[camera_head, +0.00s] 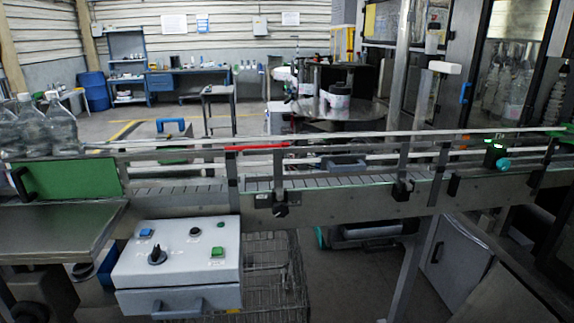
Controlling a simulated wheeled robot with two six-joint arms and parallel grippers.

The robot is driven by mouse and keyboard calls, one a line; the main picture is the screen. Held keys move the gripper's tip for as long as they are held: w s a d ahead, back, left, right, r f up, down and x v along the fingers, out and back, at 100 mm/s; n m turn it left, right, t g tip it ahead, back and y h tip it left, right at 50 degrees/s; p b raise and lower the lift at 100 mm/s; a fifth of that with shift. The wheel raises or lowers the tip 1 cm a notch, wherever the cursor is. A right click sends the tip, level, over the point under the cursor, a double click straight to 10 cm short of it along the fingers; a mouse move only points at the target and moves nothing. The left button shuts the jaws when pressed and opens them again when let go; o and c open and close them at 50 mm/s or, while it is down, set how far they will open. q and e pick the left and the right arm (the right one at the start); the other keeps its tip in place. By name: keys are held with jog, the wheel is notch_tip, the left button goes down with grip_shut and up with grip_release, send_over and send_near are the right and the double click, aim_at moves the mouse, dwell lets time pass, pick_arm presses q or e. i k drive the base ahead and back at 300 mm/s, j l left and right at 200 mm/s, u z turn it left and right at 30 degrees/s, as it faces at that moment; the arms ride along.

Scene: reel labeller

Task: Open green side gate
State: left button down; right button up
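The green side gate (78,181) is a flat green panel at the left end of the conveyor, standing along its near side. A black handle (24,184) sits at its left end. The gate looks shut, in line with the conveyor's side. Neither of my grippers can be made out in the head view, and nothing is touching the gate.
Clear bottles (34,131) stand behind the gate. A metal table (50,232) lies in front of it. A control box (178,262) with buttons stands right of that. The conveyor (330,202) runs right, with guide rails and a red strip (268,147).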

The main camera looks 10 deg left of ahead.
aim_at(93, 177)
jog(key=j+u, duration=0.1)
jog(key=u, duration=1.35)
jog(key=j+z, duration=0.25)
jog(key=z, duration=0.2)
jog(key=k+j+z, duration=0.1)
jog(key=z, duration=0.3)
jog(key=j, duration=0.1)
